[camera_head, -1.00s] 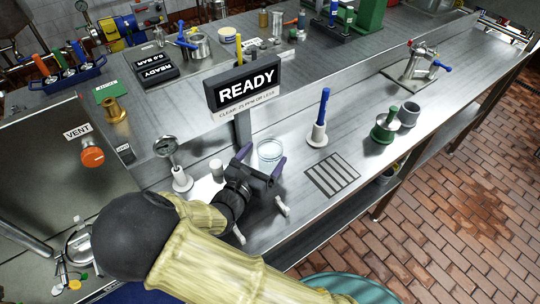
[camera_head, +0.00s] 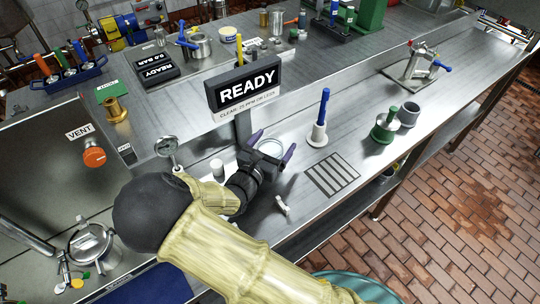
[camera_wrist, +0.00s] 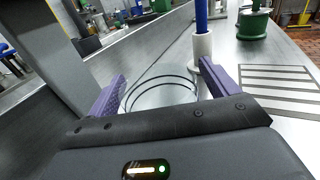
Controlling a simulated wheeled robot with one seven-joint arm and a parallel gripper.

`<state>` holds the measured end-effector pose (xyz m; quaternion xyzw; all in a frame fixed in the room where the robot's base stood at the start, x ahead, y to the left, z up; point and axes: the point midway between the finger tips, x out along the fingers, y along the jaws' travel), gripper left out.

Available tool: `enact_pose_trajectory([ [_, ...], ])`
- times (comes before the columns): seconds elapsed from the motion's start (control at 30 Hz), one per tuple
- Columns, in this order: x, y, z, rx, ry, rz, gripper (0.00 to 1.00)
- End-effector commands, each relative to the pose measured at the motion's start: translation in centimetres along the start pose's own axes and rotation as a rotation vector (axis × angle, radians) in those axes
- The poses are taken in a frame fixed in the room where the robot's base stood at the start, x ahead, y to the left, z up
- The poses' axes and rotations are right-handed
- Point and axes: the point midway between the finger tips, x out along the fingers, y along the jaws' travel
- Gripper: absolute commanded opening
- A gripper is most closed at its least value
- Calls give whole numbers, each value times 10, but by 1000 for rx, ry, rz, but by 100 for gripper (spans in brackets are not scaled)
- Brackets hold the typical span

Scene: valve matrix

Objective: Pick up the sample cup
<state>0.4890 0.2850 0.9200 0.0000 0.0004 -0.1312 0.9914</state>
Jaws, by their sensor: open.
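The sample cup appears to be the clear round cup (camera_head: 270,147) standing on the steel bench below the READY sign. In the wrist view the clear cup (camera_wrist: 160,94) shows as a see-through body with dark rim lines. My gripper (camera_head: 273,144) is open, with its purple fingers spread on either side of the cup. In the wrist view my gripper (camera_wrist: 162,74) has the cup between its fingers, with the near part hidden by the gripper body. I cannot tell whether either finger touches it.
The READY sign (camera_head: 247,86) on its post stands just behind the cup. A white holder with a blue handle (camera_head: 321,121) is to the right, near a slotted drain (camera_head: 332,174). A dial gauge (camera_head: 167,146) and a small white cylinder (camera_head: 217,169) stand left.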

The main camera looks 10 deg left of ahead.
Motion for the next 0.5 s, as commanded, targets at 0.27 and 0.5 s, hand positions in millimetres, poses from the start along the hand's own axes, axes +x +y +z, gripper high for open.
enact_pose_trajectory([
  [0.27, -1, 1, 0, 0, 0, 2, 53],
  [0.5, -1, 1, 0, 0, 0, 2, 38],
])
